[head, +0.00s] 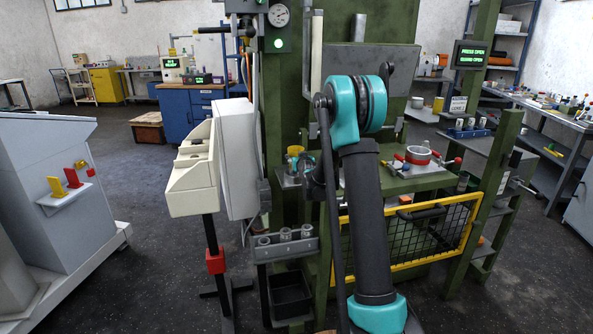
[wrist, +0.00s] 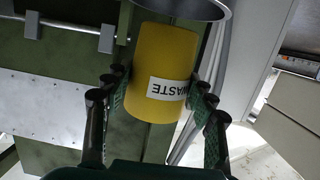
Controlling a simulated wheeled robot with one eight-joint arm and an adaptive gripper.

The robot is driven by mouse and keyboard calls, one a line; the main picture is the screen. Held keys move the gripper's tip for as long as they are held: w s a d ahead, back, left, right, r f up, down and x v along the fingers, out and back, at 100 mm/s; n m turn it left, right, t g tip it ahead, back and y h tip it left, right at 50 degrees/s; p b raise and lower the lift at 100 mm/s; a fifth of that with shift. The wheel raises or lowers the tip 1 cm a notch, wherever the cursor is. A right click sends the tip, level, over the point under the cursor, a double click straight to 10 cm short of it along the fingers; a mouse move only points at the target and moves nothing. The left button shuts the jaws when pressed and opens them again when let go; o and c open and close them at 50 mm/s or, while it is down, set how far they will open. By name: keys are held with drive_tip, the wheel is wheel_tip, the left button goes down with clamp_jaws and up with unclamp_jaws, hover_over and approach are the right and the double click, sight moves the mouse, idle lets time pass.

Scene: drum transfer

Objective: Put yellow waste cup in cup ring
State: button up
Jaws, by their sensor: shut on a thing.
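The yellow waste cup (wrist: 160,55), with a white WASTE label, is between the two fingers of my gripper (wrist: 160,88) in the wrist view. The fingers are shut on its sides. A dark grey round rim (wrist: 185,9), wider than the cup, overlaps the cup's end at the top of that view; I cannot tell whether it is the cup ring or whether the cup is inside it. In the head view the yellow cup (head: 295,151) shows small, left of my arm, near the green press. My gripper there is largely hidden by my arm.
The green press frame (head: 285,95) stands close behind my arm. A cream control box (head: 193,170) is to its left. A red-banded round fixture (head: 418,155) sits on the press table at right. A yellow-framed mesh guard (head: 440,232) is below it.

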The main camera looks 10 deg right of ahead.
drive_tip(key=shift+f, duration=2.7)
drive_tip(key=shift+f, duration=0.1)
drive_tip(key=o, duration=0.9)
drive_tip(key=shift+c, duration=0.2)
drive_tip(key=shift+s, duration=0.35)
drive_tip(key=v, duration=1.1)
drive_tip(key=shift+s+r, duration=0.15)
drive_tip(key=shift+r, duration=0.15)
